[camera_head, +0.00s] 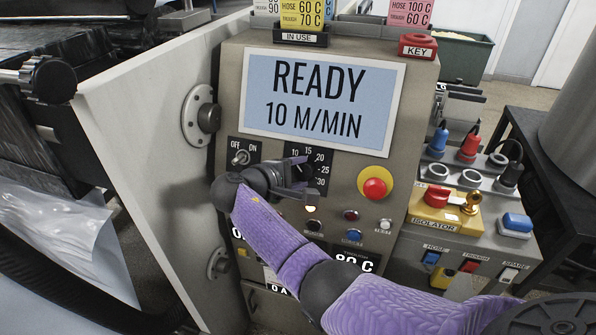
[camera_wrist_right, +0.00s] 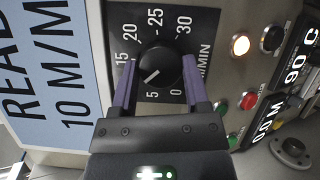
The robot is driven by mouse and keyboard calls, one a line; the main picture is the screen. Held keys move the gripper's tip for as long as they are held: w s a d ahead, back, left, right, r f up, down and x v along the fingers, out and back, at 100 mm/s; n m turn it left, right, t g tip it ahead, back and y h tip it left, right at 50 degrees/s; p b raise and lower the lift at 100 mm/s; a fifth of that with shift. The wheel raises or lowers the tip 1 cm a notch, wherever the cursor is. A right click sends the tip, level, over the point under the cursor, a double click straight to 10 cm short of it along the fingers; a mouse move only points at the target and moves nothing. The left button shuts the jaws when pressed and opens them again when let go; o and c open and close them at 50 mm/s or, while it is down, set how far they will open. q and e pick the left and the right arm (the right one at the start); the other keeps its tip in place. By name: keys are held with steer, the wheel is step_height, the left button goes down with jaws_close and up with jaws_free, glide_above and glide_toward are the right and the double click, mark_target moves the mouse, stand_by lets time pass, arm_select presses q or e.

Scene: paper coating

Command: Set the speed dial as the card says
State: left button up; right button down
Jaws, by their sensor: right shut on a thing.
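The speed dial (camera_wrist_right: 160,62) is a black round knob on a black plate marked in M/MIN. Its white pointer line points down-left in the right wrist view, roughly between 5 and 10; a finger hides part of the scale. My right gripper (camera_head: 290,178) is at the dial, and in the right wrist view its purple fingers (camera_wrist_right: 158,84) are shut on the knob from both sides. The yellow card (camera_head: 302,14) stands in the IN USE holder (camera_head: 300,38), showing HOSE 60 C and TROUGH 70 C; its upper part is cut off. My left gripper is not in view.
The screen (camera_head: 322,92) reads READY, 10 M/MIN. An OFF/ON switch (camera_head: 240,157) sits left of the dial, a red stop button (camera_head: 374,188) to the right. Small lamps and buttons lie below. A pink card (camera_head: 408,12) and the isolator (camera_head: 437,205) are further right.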

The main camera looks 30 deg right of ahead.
steer(key=shift+m, duration=0.4)
steer(key=shift+c, duration=0.3)
jaws_free()
steer(key=p+v, duration=0.2)
steer(key=v, duration=0.8)
steer(key=shift+d+r, duration=0.1)
